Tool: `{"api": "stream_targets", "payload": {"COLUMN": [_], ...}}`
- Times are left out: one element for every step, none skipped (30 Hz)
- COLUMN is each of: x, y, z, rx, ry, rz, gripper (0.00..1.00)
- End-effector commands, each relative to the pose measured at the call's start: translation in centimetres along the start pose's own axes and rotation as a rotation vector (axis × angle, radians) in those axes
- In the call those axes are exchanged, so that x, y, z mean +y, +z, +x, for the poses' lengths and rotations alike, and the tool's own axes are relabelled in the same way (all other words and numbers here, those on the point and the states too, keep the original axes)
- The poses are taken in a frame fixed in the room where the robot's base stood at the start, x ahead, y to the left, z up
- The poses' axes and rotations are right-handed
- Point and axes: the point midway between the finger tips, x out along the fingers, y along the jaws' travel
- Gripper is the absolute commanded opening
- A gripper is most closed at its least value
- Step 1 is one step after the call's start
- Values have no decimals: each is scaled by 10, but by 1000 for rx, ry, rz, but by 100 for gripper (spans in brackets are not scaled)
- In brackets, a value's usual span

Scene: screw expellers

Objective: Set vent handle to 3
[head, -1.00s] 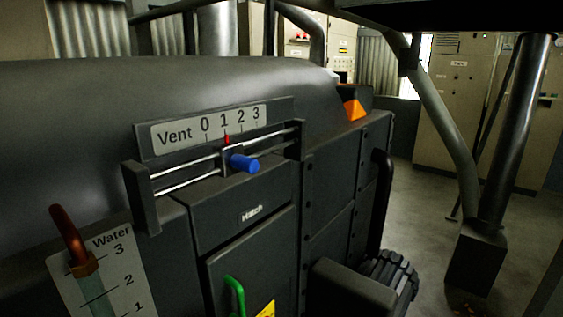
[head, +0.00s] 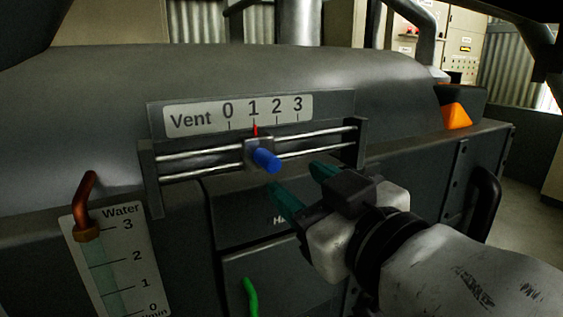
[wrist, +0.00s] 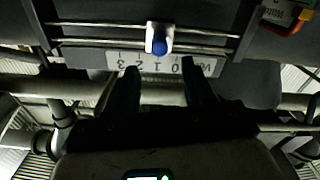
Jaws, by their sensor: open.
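The vent handle is a blue knob (head: 267,160) on a grey slider that rides on two metal rails (head: 310,145). Its red pointer (head: 256,130) stands at 1 on the Vent scale (head: 212,118), marked 0 to 3. My gripper (head: 298,186) is open and empty, with green fingers just below and to the right of the knob, apart from it in the picture. In the wrist view the picture is upside down; the blue knob (wrist: 160,44) shows beyond and between the two fingertips (wrist: 158,70). Nothing is between the jaws.
The rail end brackets (head: 353,143) stick out at both sides of the slider. A Water gauge (head: 110,258) with a copper pipe (head: 88,200) is at lower left. A green handle (head: 251,297) is below. An orange block (head: 456,117) sits at right.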

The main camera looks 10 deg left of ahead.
Motion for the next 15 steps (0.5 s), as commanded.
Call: {"api": "stream_targets", "payload": {"x": [0,0,0,0,0,0,1,0,0,0,0,0,0,0,0], "y": [0,0,0,0,0,0,-1,0,0,0,0,0,0,0,0], "z": [10,16,23,29,34,42,47,52,58,63,66,71,74,77,80], "rx": [-3,-4,-4,-4,-4,-4,-3,-5,-4,-4,-4,-3,-3,-3,-3], "ry": [-1,-1,0,0,0,1,1,1,0,0,0,0,0,0,0], "rz": [0,0,0,0,-1,-1,-1,0,0,-1,-1,-1,-1,0,0], "gripper": [52,52,52,52,52,52,52,52,52,52,52,52,52,52,52]}}
